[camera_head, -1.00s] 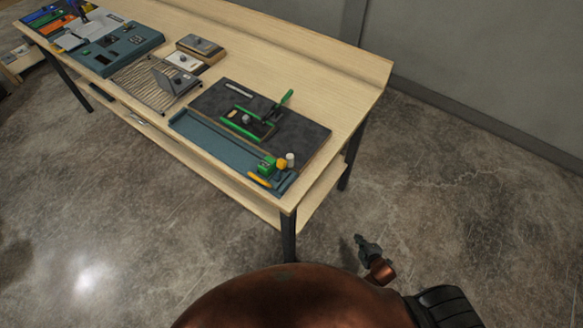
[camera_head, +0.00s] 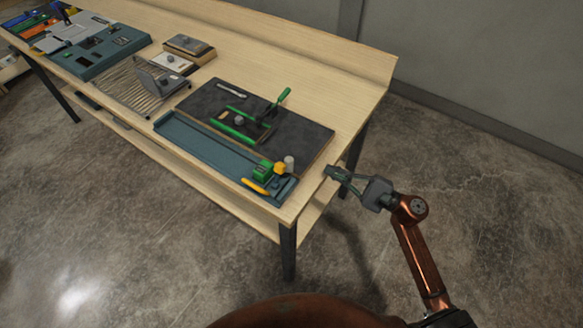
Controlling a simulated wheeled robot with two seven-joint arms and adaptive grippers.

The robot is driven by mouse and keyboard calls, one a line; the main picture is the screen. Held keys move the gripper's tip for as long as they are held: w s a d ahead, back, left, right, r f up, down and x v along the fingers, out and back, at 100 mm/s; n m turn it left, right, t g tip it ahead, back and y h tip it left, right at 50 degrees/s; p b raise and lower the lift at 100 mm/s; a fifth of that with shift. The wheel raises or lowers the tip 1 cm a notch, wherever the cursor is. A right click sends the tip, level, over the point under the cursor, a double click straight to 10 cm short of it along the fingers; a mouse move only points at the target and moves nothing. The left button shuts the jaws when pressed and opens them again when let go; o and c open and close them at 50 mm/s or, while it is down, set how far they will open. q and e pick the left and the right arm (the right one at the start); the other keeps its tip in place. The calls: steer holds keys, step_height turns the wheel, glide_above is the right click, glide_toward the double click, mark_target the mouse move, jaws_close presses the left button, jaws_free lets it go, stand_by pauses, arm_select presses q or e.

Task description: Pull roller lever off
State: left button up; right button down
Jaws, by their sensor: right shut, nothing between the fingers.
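A lever with a green handle (camera_head: 284,95) stands tilted up on a small device with green bars (camera_head: 236,130). The device lies on a dark mat (camera_head: 300,132) near the right end of the table. I cannot tell for certain that this is the roller lever. My right gripper (camera_head: 332,173) is shut and empty, just off the table's right front corner. It is to the right of and nearer than the lever, apart from it. My left gripper is not in view.
A teal tray (camera_head: 200,145) runs along the front edge, with a green block (camera_head: 263,170), a yellow piece (camera_head: 256,187) and a white cylinder (camera_head: 289,163) at its right end. A wire rack (camera_head: 130,88) and a teal console (camera_head: 100,52) stand farther left.

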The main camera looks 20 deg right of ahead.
mark_target(300, 169)
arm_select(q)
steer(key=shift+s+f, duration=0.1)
arm_select(e)
steer(key=n+g, duration=0.1)
steer(key=s+a+n+g+y, duration=0.1)
steer(key=n, duration=0.1)
steer(key=shift+a+f, duration=0.1)
steer(key=shift+a, duration=0.1)
steer(key=p+x, duration=0.1)
steer(key=x, duration=0.8)
steer(key=shift+w+a, duration=0.1)
steer(key=shift+w, duration=0.1)
steer(key=a+r, duration=0.1)
steer(key=s+a+r+p, duration=0.1)
steer(key=shift+s+a, duration=0.15)
steer(key=shift+a, duration=0.1)
steer(key=shift+s+a, duration=0.2)
steer(key=shift+a, duration=0.15)
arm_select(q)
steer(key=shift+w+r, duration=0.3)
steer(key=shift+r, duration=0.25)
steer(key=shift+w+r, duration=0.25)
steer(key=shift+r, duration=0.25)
